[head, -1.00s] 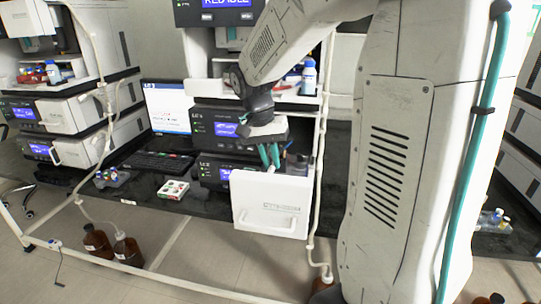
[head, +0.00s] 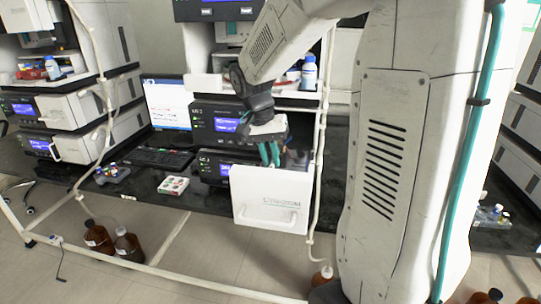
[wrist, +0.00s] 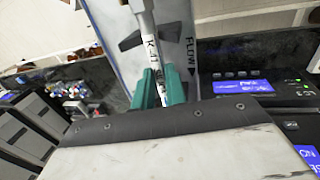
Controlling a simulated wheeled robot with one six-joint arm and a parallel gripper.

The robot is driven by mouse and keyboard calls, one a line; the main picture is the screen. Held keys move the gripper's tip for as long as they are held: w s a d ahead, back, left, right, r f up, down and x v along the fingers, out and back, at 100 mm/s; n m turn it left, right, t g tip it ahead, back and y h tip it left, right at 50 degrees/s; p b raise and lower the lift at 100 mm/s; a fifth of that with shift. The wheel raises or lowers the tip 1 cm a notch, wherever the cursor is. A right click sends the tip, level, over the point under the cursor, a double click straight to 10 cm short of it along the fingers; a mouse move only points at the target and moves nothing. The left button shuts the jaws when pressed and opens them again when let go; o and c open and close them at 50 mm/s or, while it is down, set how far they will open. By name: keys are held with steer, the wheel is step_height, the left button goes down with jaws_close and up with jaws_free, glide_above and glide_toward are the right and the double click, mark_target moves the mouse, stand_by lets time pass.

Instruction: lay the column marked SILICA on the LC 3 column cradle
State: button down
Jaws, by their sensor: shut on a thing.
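My gripper (head: 269,154) points down at the instrument stack in the middle of the head view, just behind the top edge of an open white door panel (head: 270,200). In the wrist view, the teal fingers (wrist: 160,88) are shut on a slim metal column (wrist: 147,32) with a white label. The label is only partly readable, and I cannot make out SILICA. Behind the column is a pale blue-grey surface (wrist: 185,62) with dark arrows and the word FLOW. I cannot tell whether the column touches it. The column is hidden in the head view.
Stacked instrument modules with lit screens (head: 226,125) stand behind the gripper. A white pipe (head: 319,150) runs upright just to its right. A keyboard (head: 160,158) and a small tray of vials (head: 173,186) lie on the dark bench. Brown bottles (head: 128,245) stand on the floor.

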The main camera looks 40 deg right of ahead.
steer(key=shift+f, duration=0.1)
steer(key=c, duration=1.3)
jaws_free()
steer(key=shift+c, duration=0.2)
steer(key=v, duration=0.7)
steer(key=shift+r, duration=0.4)
